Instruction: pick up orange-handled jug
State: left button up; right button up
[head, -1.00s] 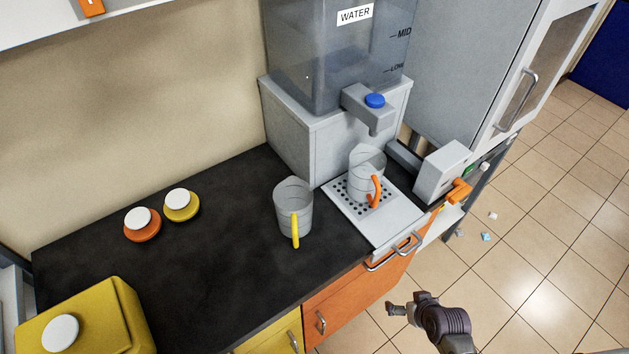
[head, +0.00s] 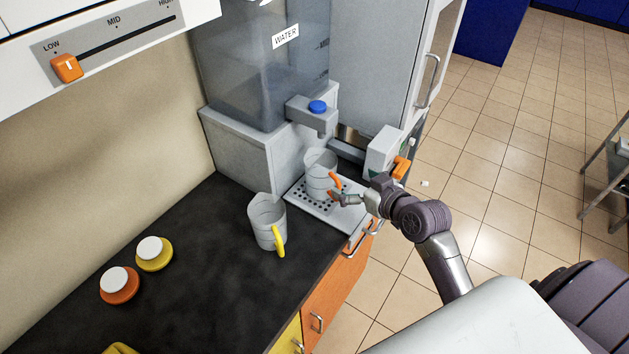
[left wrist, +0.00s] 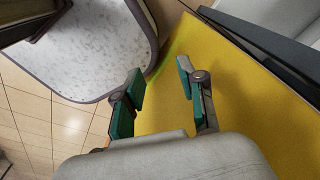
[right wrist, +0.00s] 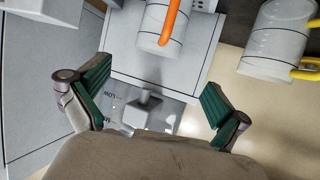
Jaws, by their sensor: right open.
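The orange-handled jug (head: 319,172) is clear and stands upright on the perforated drip tray (head: 349,219) under the water spout. Its orange handle faces my right gripper (head: 349,197), whose fingers are at the handle's near side. In the right wrist view the jug (right wrist: 160,24) and its handle (right wrist: 172,20) are at the top centre, ahead of my right gripper's (right wrist: 155,100) open, empty fingers. I cannot tell in the head view whether a finger touches the handle. My left gripper (left wrist: 160,90) is open and empty, over a yellow surface.
A yellow-handled jug (head: 266,220) stands on the black counter left of the tray. The water dispenser spout (head: 312,114) overhangs the orange-handled jug. A grey box with an orange lever (head: 401,168) stands close to the right.

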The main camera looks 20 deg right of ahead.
aim_at(331, 170)
jog(key=p+x, duration=0.1)
jog(key=x, duration=0.7)
jog(key=shift+w+d+r, duration=0.1)
jog(key=shift+w+d, duration=0.05)
jog(key=shift+w, duration=0.05)
jog(key=shift+w+p, duration=0.3)
jog(key=shift+p, duration=0.05)
jog(key=p+x, duration=0.1)
jog(key=x, duration=0.3)
jog(key=shift+w+a+f, duration=0.1)
jog(key=shift+a+f, duration=0.1)
jog(key=shift+w+f, duration=0.2)
jog(key=shift+w, duration=0.05)
jog(key=shift+r, duration=0.1)
jog(key=c, duration=1.6)
